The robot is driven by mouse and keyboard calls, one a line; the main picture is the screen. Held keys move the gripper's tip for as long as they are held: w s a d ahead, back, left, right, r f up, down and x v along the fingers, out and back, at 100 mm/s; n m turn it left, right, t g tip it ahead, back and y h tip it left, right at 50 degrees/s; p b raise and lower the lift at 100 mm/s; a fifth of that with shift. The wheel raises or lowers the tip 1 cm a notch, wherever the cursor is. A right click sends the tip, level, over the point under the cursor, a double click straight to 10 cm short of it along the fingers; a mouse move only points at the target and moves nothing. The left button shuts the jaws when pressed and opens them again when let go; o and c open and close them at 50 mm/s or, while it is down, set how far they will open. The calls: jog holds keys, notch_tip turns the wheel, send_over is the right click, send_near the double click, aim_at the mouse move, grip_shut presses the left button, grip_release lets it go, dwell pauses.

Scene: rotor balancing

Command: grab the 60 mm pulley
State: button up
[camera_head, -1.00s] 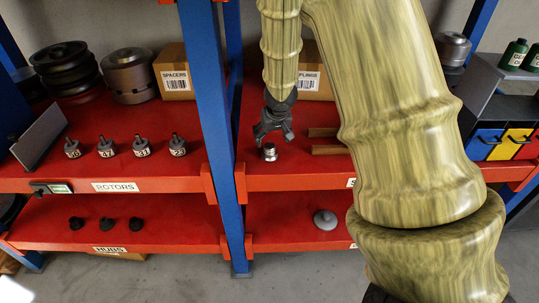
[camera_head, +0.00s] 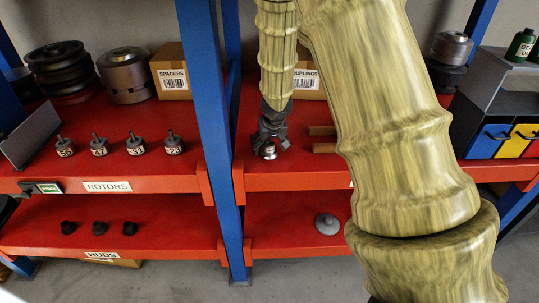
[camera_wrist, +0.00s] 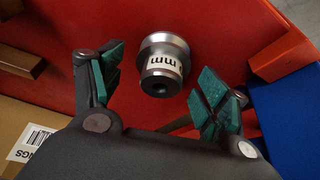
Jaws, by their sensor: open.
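A small silver pulley (camera_wrist: 162,58) stands on the red shelf (camera_wrist: 225,22). Its white label shows "mm"; the number is turned out of sight. In the head view the pulley (camera_head: 269,152) is at the lower end of my gripper (camera_head: 270,138), partly covered by it. In the wrist view my gripper (camera_wrist: 158,88) is open, with one green-padded finger to the left of the pulley and one to the right. The pulley lies between and just beyond the fingertips, with a gap on both sides. I see no contact.
A blue rack post (camera_head: 212,110) stands close left of my gripper. Wooden blocks (camera_head: 322,131) lie to its right and a couplings box (camera_head: 307,82) stands behind. Rotors (camera_head: 135,145) stand left of the post. A grey disc (camera_head: 327,224) sits on the lower shelf.

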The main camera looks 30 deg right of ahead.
jog(key=shift+w+f, duration=0.15)
jog(key=shift+f, duration=0.1)
jog(key=c, duration=1.2)
jog(key=shift+r, duration=0.2)
